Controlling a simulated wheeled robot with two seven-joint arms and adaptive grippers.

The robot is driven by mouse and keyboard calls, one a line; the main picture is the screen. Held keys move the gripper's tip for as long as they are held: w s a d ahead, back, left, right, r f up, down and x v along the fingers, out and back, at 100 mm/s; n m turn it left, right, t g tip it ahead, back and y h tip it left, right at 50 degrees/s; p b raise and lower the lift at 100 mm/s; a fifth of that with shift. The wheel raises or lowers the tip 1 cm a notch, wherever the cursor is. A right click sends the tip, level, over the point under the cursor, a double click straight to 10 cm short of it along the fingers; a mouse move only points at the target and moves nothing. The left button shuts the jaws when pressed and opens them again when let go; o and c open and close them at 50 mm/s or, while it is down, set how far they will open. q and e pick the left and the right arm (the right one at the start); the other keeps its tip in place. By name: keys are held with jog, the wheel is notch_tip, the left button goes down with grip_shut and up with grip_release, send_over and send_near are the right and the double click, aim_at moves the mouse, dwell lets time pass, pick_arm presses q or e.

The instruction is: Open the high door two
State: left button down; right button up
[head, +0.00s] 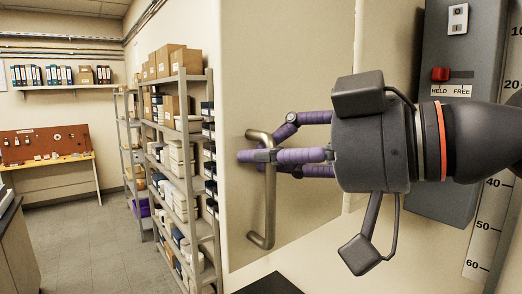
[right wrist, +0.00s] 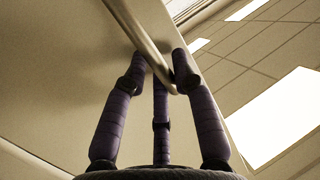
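The high door (head: 315,215) is a tall cream panel in the middle of the head view. Its free left edge stands out toward me, at an angle to the surface on its right, so it looks partly open. Its metal bar handle (head: 262,232) is near that left edge and also shows in the right wrist view (right wrist: 140,30). My right gripper (head: 262,155) has purple fingers that converge on the bar from both sides and look shut on it. In the right wrist view the fingertips (right wrist: 161,72) flank the bar. My left gripper is not in view.
A grey box with a red slider (head: 440,74), marked HELD and FREE, is at the right beside a numbered scale (head: 483,228). Shelves with boxes (head: 188,140) stand left of the door. A workbench (head: 50,162) is at the far left. The floor (head: 90,235) between looks clear.

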jog(key=f+v, duration=0.1)
jog(key=v, duration=0.7)
jog(key=shift+b, duration=0.45)
jog(key=shift+f, duration=0.15)
dwell(0.4)
